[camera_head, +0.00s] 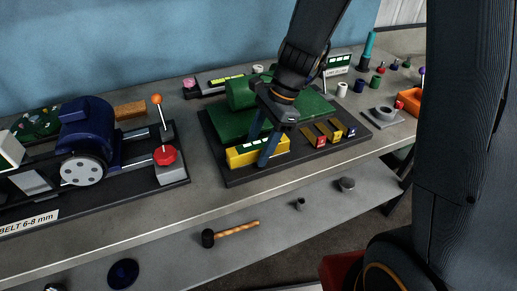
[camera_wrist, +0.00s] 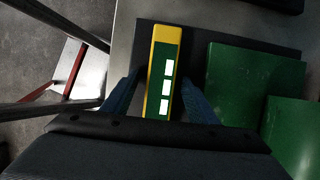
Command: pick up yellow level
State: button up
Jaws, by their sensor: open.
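The yellow level (camera_head: 243,155) is a yellow bar with a green face and white windows. It lies on the near left part of a black base plate (camera_head: 238,178), beside a green block. It also shows in the wrist view (camera_wrist: 165,60), running lengthwise between the fingers. My gripper (camera_head: 266,149) is open, with its blue fingers reaching down at the level. In the wrist view, my gripper (camera_wrist: 160,95) has one finger on each side of the level, with a small gap at the left. Whether the right finger touches the level, I cannot tell.
Green blocks (camera_wrist: 245,85) stand close right of the level in the wrist view. A blue motor (camera_head: 88,128) and an orange-topped lever (camera_head: 157,99) are to the left. Small coloured blocks (camera_head: 320,141) lie to the right. A hammer (camera_head: 230,234) lies on the lower shelf.

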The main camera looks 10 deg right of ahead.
jog(key=shift+c, duration=0.4)
grip_shut()
